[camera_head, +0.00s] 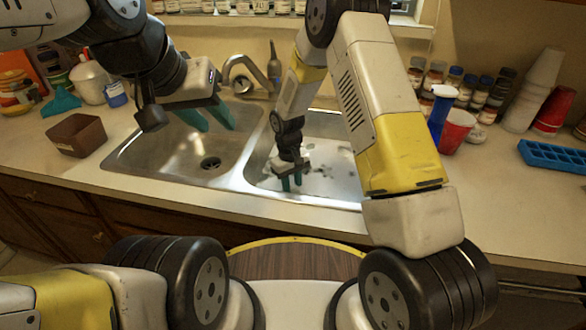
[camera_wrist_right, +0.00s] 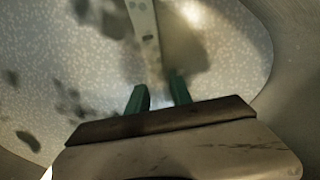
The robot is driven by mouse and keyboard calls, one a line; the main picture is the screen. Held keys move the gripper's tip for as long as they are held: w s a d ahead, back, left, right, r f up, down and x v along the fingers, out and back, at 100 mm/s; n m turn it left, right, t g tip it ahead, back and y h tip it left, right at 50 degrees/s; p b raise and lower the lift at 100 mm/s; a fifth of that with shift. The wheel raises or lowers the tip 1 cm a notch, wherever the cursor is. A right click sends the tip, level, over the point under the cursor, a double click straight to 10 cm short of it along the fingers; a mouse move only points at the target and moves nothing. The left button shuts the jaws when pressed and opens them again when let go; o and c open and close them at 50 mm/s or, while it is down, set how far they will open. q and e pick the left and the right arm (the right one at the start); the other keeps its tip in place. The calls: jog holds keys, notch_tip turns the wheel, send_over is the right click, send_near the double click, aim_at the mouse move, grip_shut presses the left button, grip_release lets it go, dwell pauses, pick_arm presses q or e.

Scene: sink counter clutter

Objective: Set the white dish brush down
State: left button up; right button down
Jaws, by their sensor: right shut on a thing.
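My right gripper (camera_head: 291,183) points down into the right sink basin (camera_head: 335,188). In the right wrist view my right gripper (camera_wrist_right: 160,92) has its two teal fingers on either side of a white handle, the white dish brush (camera_wrist_right: 145,28), and is shut on it. The handle runs away from the fingers to the top of that view; the brush's head is out of view. I cannot make out the brush in the head view. My left gripper (camera_head: 211,120) hangs over the left basin (camera_head: 165,158), its teal fingers apart and empty.
A brown box (camera_head: 77,135) stands left of the sink. A faucet (camera_head: 240,72) is behind it. A red cup (camera_head: 456,131), a blue-and-white item (camera_head: 440,110) and a blue ice tray (camera_head: 553,156) stand right. A pale speckled surface (camera_wrist_right: 230,75) with dark spots lies under the right gripper.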

jog(key=shift+f, duration=0.1)
jog(key=c, duration=1.1)
grip_release()
jog(key=shift+c, duration=0.2)
